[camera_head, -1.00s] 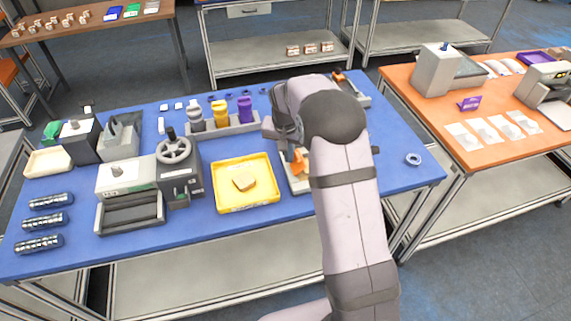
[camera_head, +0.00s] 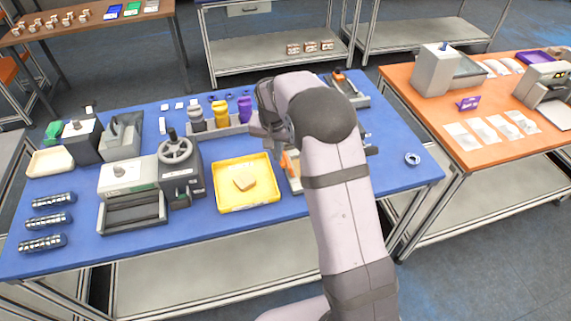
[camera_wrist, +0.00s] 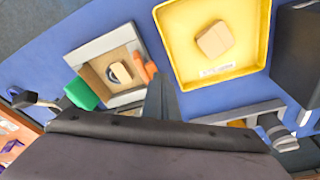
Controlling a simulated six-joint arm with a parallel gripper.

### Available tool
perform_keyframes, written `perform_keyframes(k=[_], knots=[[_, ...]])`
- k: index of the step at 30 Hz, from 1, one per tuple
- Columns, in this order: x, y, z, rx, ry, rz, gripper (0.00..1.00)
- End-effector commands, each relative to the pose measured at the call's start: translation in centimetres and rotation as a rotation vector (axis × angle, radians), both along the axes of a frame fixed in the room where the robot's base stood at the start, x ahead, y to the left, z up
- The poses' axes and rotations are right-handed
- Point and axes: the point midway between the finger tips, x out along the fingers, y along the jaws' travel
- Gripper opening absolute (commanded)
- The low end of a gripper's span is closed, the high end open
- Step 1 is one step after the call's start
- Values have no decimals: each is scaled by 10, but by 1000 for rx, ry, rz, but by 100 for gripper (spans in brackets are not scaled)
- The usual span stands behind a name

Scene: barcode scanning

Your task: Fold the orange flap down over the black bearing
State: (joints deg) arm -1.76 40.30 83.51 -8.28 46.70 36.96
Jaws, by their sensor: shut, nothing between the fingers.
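In the head view the orange part (camera_head: 287,164) shows left of my arm, while the bearing is hidden. My gripper (camera_wrist: 160,95) is shut and empty, with its fingers near the flap; I cannot tell whether they touch it.
A green block (camera_wrist: 80,93) sits at the fixture's left side in the wrist view. A yellow tray (camera_head: 219,203) with a tan block (camera_head: 244,183) stands left of the fixture in the head view. A grey rack with coloured pieces (camera_head: 220,113) stands behind. The blue table's right side is fairly clear.

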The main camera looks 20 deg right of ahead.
Motion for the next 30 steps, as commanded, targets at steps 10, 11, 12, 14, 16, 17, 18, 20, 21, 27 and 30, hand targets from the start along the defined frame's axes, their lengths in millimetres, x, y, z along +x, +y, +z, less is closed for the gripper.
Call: perform_keyframes(k=[10,11,12,14,16,17,18,20,21,27,30], knots=[[0,0,35,1,0,0,0],[0,0,37,1,0,0,0],[0,0,41,0,-1,0,0],[0,0,47,1,-1,-1,0],[0,0,53,1,-1,-1,0],[0,0,56,1,-1,-1,0],[0,0,59,1,-1,-1,0],[0,0,64,1,-1,-1,0],[0,0,67,0,0,0,0],[0,0,73,1,1,0,0],[0,0,73,0,0,0,0]])
